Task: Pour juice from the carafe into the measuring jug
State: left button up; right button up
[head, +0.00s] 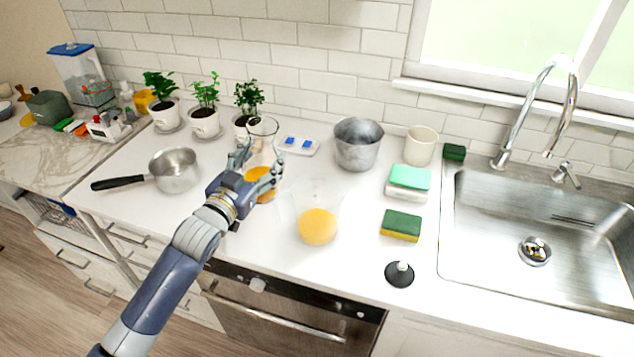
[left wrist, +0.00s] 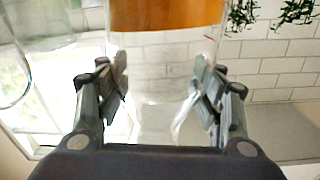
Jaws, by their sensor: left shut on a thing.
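The clear glass carafe (head: 262,127) has orange juice in its lower part and looks about upright. My left gripper (head: 257,165) is shut around its narrower part, above the juice. I cannot tell whether its base touches the counter. In the left wrist view the carafe (left wrist: 165,60) appears inverted between the fingers of my left gripper (left wrist: 163,92), with juice at the top of the picture. The clear measuring jug (head: 318,214) stands on the counter just right of the carafe, with yellow-orange juice in its bottom. My right gripper is not in view.
A metal pot (head: 358,145), a cream cup (head: 420,146) and a small tray (head: 298,144) stand behind the jug. Sponges (head: 401,226) and a black stopper (head: 399,274) lie between jug and sink (head: 480,245). A saucepan (head: 175,170) and potted plants (head: 205,122) are at left.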

pick_arm(q)
jog(key=shift+n, duration=0.8)
jog(key=shift+r+p, duration=2.75)
jog(key=shift+r, duration=0.8)
notch_tip(320, 180, up, 6)
jog(key=p, duration=0.6)
send_over(251, 141)
jog(key=w, duration=0.3)
jog(key=shift+d, duration=0.35)
